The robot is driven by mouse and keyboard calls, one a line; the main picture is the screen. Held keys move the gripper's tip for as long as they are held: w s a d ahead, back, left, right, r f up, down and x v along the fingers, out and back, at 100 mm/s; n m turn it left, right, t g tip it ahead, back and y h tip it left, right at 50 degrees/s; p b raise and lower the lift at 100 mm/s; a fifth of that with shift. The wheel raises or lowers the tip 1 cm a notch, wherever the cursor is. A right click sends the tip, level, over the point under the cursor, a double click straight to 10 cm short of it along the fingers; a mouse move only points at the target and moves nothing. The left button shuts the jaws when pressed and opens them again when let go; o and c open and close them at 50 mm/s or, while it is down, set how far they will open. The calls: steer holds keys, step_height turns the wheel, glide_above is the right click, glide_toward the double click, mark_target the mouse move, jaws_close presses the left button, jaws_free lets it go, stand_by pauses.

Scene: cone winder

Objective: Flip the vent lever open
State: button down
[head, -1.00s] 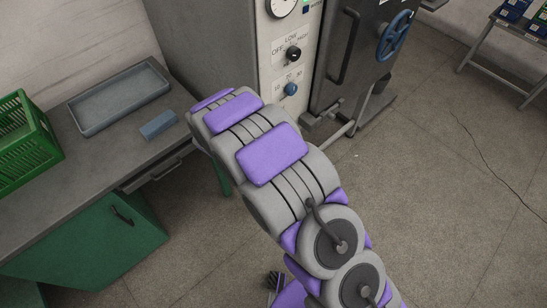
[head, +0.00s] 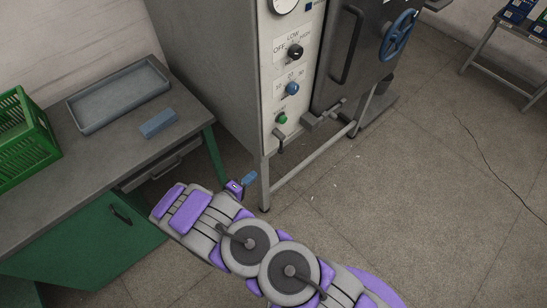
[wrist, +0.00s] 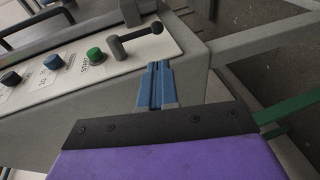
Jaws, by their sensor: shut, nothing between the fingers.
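The vent lever (head: 280,142) is a small dark lever at the bottom of the pale control panel, just below a green button. In the wrist view the lever (wrist: 138,36) has a grey hub and a thin arm with a dark ball end, pointing along the panel toward its lower end. My gripper (head: 249,178) has blue fingers and is below and in front of the lever in the head view. In the wrist view my gripper (wrist: 155,85) is shut, empty and apart from the lever, with its tips just short of it.
The panel also carries the green button (head: 282,118), a blue knob (head: 292,88) and a black selector knob (head: 295,52). A machine frame leg (head: 264,185) stands close to my gripper. A bench (head: 60,150) with a grey tray (head: 120,95) and a green crate (head: 25,140) is at left.

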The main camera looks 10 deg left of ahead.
steer(key=shift+s+d, duration=0.15)
steer(key=shift+d, duration=0.1)
steer(key=b, duration=0.3)
glide_toward(279, 153)
steer(key=f+x, duration=0.1)
steer(key=x, duration=0.4)
steer(key=shift+w+d+b, duration=0.25)
steer(key=shift+w+b, duration=0.1)
steer(key=shift+w, duration=0.55)
steer(key=shift+d, duration=0.15)
